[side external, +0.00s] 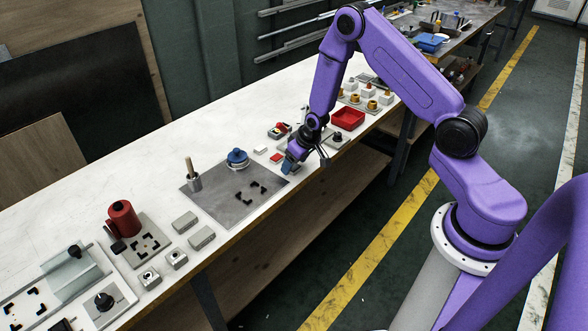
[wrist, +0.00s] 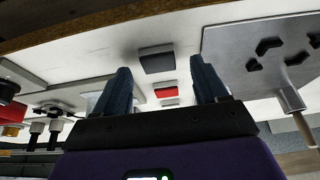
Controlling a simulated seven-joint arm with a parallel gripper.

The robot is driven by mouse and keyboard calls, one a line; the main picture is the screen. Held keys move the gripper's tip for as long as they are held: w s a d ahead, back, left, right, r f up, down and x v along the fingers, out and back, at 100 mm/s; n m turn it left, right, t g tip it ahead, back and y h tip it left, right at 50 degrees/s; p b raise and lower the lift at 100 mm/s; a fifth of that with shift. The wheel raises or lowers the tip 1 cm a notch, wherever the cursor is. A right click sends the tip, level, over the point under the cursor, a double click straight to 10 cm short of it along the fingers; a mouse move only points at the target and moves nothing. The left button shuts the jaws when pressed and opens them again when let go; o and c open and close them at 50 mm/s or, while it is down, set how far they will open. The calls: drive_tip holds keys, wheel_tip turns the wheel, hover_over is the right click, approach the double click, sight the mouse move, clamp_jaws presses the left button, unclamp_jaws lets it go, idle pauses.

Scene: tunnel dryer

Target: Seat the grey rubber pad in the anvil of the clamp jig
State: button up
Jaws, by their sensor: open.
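The grey rubber pad looks to be the dark grey block (wrist: 157,60) in the wrist view, lying flat on the white bench beyond and between my fingertips. In the side view it is hidden around my fingers. My gripper (side external: 306,162) is open and empty, low over the bench near its front edge. Its two dark blue fingers (wrist: 160,84) stand either side of the pad's line, apart from it. A small fixture with red and yellow parts (side external: 279,130) sits behind my gripper and may be the clamp jig; its anvil cannot be made out.
A red block (wrist: 166,92) and a white block (side external: 260,150) lie in line with the pad. A grey plate (side external: 215,203) with black corner stops, a peg and a blue-topped part is left of my gripper. A red tray (side external: 348,119) stands to the right.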

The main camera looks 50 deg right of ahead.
drive_tip(key=shift+w+f, duration=0.15)
drive_tip(key=shift+f, duration=0.25)
drive_tip(key=c, duration=1.1)
drive_tip(key=shift+c, duration=0.2)
